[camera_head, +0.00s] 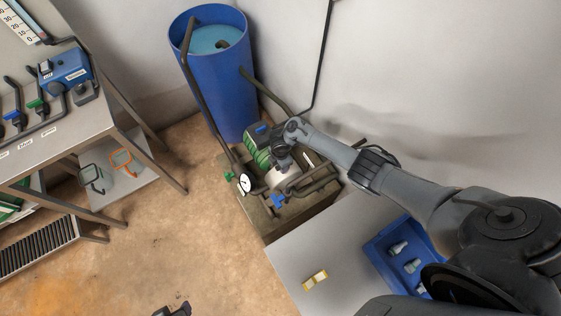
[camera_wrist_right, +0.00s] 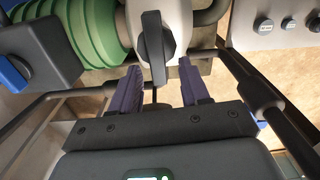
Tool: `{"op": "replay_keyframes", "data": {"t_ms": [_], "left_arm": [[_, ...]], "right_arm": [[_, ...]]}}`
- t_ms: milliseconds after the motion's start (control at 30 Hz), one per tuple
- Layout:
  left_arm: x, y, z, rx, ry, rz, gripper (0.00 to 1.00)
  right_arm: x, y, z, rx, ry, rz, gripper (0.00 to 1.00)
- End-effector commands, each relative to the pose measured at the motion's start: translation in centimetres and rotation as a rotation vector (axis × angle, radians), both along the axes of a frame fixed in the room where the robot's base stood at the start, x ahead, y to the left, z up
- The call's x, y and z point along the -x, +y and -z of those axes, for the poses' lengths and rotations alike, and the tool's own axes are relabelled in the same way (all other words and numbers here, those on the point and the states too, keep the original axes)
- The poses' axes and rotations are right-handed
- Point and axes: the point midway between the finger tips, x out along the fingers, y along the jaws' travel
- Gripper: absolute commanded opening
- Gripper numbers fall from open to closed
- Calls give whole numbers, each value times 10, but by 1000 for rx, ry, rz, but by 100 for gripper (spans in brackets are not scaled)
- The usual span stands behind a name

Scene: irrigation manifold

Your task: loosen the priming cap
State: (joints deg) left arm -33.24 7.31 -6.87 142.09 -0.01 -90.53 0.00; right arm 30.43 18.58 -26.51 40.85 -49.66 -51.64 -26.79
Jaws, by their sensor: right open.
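The priming cap (camera_wrist_right: 153,48), a dark cap with a narrow bar-shaped grip, sits on the pale pump body (camera_wrist_right: 182,20) in the right wrist view. My right gripper (camera_wrist_right: 160,70) is open, with its two purple fingers on either side of the lower end of the cap's grip. I cannot tell whether either finger touches it. In the head view, the right gripper (camera_head: 282,163) is over the pump, beside the green motor (camera_head: 258,150), and hides the cap. A dark piece at the bottom edge looks like the tip of my left gripper (camera_head: 174,309); its fingers are unclear.
A blue water barrel (camera_head: 215,105) stands behind the pump. Pipes, a round gauge (camera_head: 245,184) and a blue valve handle (camera_head: 278,201) crowd the pump. A blue tray (camera_head: 376,254) with fittings and a yellow-white item (camera_head: 315,279) lie on the grey table (camera_head: 320,248).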

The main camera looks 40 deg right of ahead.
Motion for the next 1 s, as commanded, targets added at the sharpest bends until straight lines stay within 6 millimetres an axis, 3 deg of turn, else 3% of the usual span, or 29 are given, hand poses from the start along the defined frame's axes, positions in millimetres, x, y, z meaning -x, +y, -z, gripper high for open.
{"op": "replay_keyframes", "data": {"t_ms": [500, 700, 1000], "left_arm": [[0, -2, -36, 8, 0, -5, 43], [0, -3, -40, 14, 0, -9, 43], [0, -3, -40, 12, 0, -8, 43]], "right_arm": [[0, -1, -84, 1, -2, -1, 46], [0, -1, -98, 1, 0, -2, 46], [0, -1, -99, 1, 0, -1, 46]]}}
